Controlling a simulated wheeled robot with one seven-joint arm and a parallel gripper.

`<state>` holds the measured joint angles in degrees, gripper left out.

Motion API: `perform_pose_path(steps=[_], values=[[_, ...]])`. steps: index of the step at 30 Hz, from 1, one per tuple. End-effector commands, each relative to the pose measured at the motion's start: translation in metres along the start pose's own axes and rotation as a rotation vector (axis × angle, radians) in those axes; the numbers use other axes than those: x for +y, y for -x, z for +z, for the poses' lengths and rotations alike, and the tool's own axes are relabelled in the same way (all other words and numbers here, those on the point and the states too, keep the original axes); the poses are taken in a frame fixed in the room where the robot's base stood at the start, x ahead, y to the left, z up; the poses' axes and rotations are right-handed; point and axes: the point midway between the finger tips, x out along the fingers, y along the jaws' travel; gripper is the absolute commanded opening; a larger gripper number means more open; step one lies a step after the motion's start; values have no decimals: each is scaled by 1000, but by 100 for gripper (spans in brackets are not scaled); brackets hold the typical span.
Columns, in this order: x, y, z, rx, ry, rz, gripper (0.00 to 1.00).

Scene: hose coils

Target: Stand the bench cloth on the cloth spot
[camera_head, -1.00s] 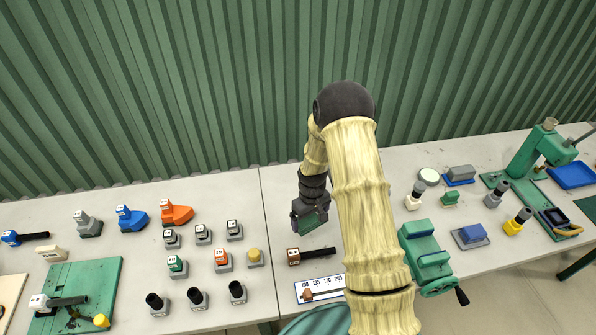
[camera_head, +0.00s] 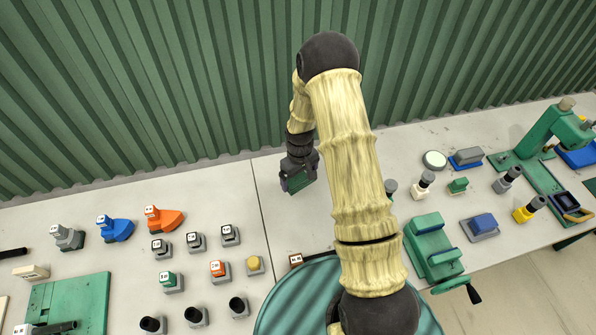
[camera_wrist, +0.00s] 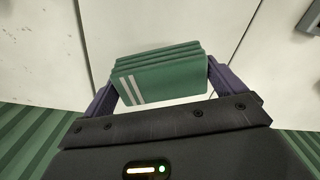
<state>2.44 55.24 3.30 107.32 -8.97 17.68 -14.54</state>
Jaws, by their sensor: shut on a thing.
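The bench cloth (camera_wrist: 165,78) is a folded green stack with two white stripes near one end, seen in the wrist view. My gripper (camera_wrist: 160,88) is shut on it, with one purple finger at each end of the cloth. In the head view my gripper (camera_head: 298,181) holds the green cloth over the back part of the bench, just right of the seam between two tops. I cannot tell its height above the bench. I cannot make out a marked cloth spot; my arm hides part of the bench.
Left of the seam stand several small labelled blocks (camera_head: 196,242) and a green board (camera_head: 68,305). To the right are a green vise (camera_head: 432,243), a blue-and-grey block (camera_head: 481,226) and a green press (camera_head: 548,132). Bare bench lies around my gripper. A corrugated green wall (camera_head: 180,80) stands behind.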

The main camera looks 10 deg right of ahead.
Motion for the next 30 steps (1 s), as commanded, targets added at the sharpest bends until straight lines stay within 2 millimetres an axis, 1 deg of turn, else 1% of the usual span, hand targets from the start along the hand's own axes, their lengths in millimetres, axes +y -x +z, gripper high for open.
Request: perform_pose_path(steps=[11,30], values=[[-1,-2,0,0,1,0,77],[0,-51,0,0,1,0,77]])
